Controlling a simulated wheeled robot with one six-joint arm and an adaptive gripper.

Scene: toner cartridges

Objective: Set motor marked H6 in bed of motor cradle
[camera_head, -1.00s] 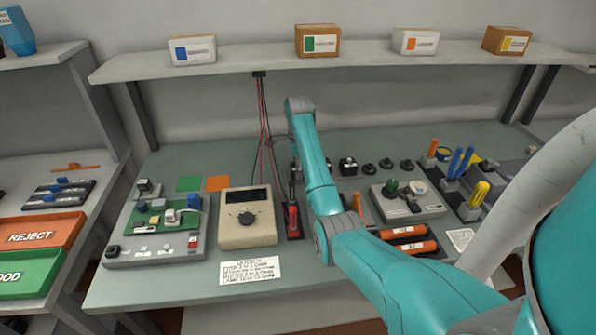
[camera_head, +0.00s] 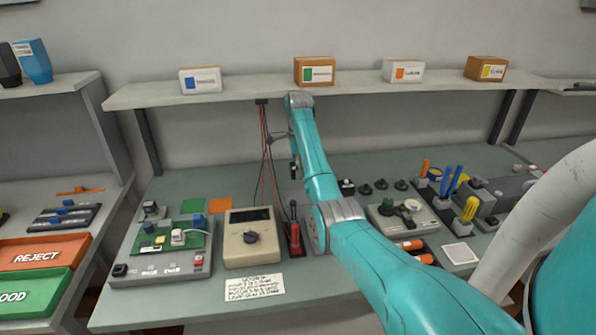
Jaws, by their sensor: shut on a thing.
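My gripper (camera_head: 295,172) hangs below my wrist, over the back middle of the bench. It is small and dark here and partly hidden by my teal arm. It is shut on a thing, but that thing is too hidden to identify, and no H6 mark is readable. A small black part with a light top (camera_head: 347,187), possibly a motor, stands right of my forearm. A grey fixture (camera_head: 417,223) with a green knob and a cream knob stands right of my arm. I cannot tell whether it is the motor cradle.
A beige meter (camera_head: 252,238) and a red tool (camera_head: 294,240) stand left of my arm. Several black round parts (camera_head: 381,184) line the back. Orange cylinders (camera_head: 410,245) lie beside my forearm. A shelf (camera_head: 350,92) with boxes overhangs the back. A circuit-board fixture (camera_head: 160,262) is at left.

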